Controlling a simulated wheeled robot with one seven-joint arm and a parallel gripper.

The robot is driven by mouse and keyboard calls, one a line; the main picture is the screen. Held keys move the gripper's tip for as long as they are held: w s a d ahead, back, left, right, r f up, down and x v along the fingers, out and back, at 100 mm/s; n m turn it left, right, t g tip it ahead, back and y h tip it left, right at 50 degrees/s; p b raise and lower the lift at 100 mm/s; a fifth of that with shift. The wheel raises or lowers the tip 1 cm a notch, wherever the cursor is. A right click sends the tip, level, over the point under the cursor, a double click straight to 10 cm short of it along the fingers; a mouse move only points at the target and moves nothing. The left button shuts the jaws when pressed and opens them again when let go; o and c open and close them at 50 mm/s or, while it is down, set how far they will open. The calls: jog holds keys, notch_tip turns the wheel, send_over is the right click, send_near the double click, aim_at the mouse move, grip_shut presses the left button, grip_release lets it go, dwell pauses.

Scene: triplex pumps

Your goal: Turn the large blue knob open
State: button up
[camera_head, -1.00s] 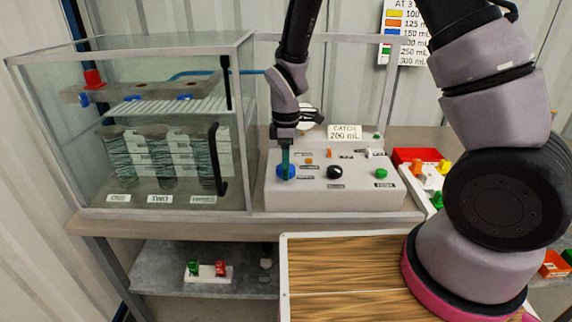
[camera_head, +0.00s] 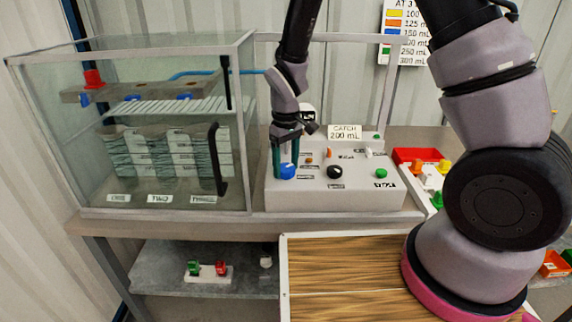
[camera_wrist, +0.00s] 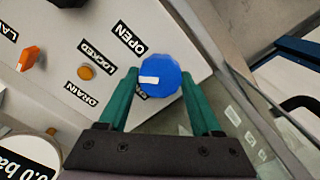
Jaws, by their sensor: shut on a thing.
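The large blue knob (camera_head: 287,171) sits at the left end of the white control box (camera_head: 340,200). It also shows in the wrist view (camera_wrist: 160,76), many-sided, with a white mark pointing left. My gripper (camera_head: 286,160) comes down on it from above, and its green fingers (camera_wrist: 161,92) are shut on the knob's two sides. An OPEN label (camera_wrist: 129,38) and a LOCKED label (camera_wrist: 97,58) lie on the panel to the left of the knob in the wrist view. A DRAIN label (camera_wrist: 81,93) lies lower left.
A black knob (camera_head: 335,172), a green knob (camera_head: 381,173) and a small orange button (camera_wrist: 86,72) are on the same box. A glass tank (camera_head: 150,140) with a black handle stands close on the left. Red trays (camera_head: 421,156) with coloured parts lie right.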

aim_at(286, 167)
jog(key=m, duration=0.4)
jog(key=shift+m, duration=2.1)
jog(key=o, duration=1.4)
jog(key=shift+r, duration=0.1)
notch_tip(286, 167, up, 11)
jog(key=shift+f, duration=0.15)
